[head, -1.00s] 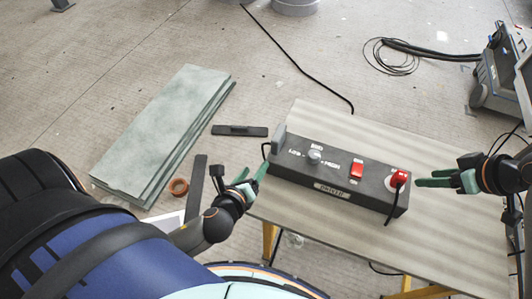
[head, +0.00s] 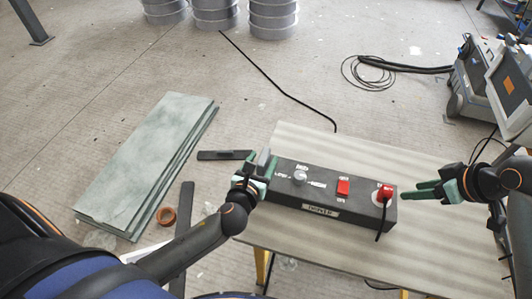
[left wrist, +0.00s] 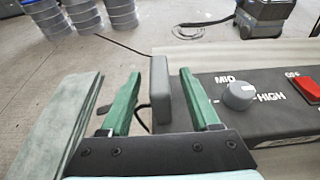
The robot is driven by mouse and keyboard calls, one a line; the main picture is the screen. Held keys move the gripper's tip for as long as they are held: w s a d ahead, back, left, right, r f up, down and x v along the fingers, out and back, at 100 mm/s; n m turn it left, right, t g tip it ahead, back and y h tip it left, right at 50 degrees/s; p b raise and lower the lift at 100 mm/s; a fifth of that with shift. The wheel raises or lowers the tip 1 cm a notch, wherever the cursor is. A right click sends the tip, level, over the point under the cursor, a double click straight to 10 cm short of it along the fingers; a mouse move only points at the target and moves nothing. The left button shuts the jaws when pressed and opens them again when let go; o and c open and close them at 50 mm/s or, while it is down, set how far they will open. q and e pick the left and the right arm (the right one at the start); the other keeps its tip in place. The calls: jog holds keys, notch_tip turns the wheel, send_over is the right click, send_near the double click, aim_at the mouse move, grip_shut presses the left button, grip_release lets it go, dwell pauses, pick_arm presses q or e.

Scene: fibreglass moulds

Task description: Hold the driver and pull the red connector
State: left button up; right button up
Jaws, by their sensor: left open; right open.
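The driver (head: 320,190) is a dark box on the table, with a grey knob, a red switch (head: 343,186) and a raised end plate on its left. The red connector (head: 384,191) is plugged in at its right end, with a black cable hanging down the front. My left gripper (head: 261,169) is open at the driver's left end. In the left wrist view, its green fingers stand on either side of the grey end plate (left wrist: 160,88), with gaps visible. My right gripper (head: 405,194) is open, its green fingertips just right of the red connector, apparently apart from it.
The table (head: 310,140) has bare room behind and in front of the driver. Green-grey slabs (head: 150,160), a dark bar (head: 225,155) and a brown tape roll (head: 166,216) lie on the floor to the left. Grey machines (head: 480,80) stand at the right.

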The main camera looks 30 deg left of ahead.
aim_at(384, 192)
pick_arm(q)
jog(key=shift+x, duration=2.1)
grip_shut()
jog(key=shift+s, duration=0.1)
pick_arm(e)
jog(key=shift+o, duration=1.3)
jog(key=shift+a, duration=0.2)
jog(key=shift+o, duration=0.3)
jog(key=a+n, duration=0.1)
jog(key=w+a+f+n+g+h, duration=0.1)
jog(key=a+n, duration=0.1)
jog(key=a+n+g, duration=0.1)
jog(key=n, duration=0.1)
jog(key=shift+w+a+f+h, duration=0.15)
jog(key=shift+w+a+h, duration=0.1)
jog(key=shift+a+h, duration=0.05)
jog(key=shift+w+a+n+g+h, duration=0.2)
jog(key=shift+a+n+g+h, duration=0.15)
jog(key=shift+n, duration=0.25)
jog(key=shift+w+d+n+h, duration=0.1)
jog(key=shift+w+n+h, duration=0.1)
jog(key=shift+n+h, duration=0.25)
jog(key=shift+w+d+r+n+g+h, duration=0.3)
jog(key=shift+w+d+n+h, duration=0.3)
jog(key=shift+n, duration=0.35)
